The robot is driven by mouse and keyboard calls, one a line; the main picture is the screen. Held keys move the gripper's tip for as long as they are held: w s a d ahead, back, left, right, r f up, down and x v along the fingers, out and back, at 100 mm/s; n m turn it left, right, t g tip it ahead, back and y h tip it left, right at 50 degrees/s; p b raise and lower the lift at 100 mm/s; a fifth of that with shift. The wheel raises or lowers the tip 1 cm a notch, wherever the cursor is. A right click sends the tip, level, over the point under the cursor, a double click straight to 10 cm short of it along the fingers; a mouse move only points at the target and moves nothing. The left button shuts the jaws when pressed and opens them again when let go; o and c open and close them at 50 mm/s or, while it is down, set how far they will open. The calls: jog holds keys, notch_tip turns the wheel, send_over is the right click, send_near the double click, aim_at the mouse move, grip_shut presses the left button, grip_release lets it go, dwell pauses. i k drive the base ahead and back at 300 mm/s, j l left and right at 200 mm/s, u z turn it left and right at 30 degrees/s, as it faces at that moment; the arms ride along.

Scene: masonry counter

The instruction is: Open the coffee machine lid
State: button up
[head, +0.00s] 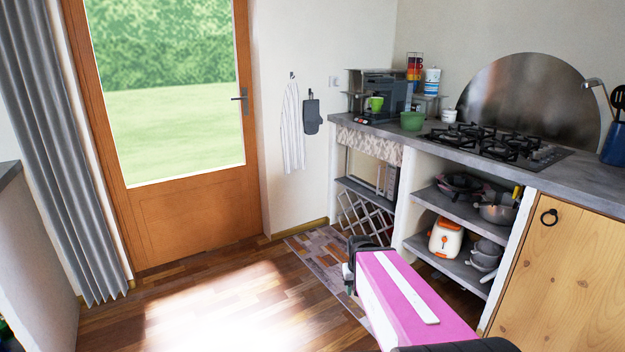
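The coffee machine (388,92) is a dark grey and black box at the far left end of the counter, seen in the head view. A green cup (376,104) is at its front. Its top looks flat, but it is too small to tell where the lid is or how it stands. My gripper (349,278) is at the end of my pink and white arm, low in the middle of the view, over the floor and well apart from the machine. Its fingers are small and dark, and I cannot see whether they are open.
The grey counter (440,140) runs along the right, with a gas hob (495,144) and a green bowl (412,121) near the machine. Open shelves below hold pots and an orange-white toaster (446,238). The wooden floor (215,300) before the door (190,215) is clear.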

aim_at(378, 78)
jog(key=i+z, duration=0.1)
jog(key=i, duration=0.8)
jog(key=i+j+z, duration=0.1)
jog(key=i, duration=0.8)
jog(key=j, duration=0.1)
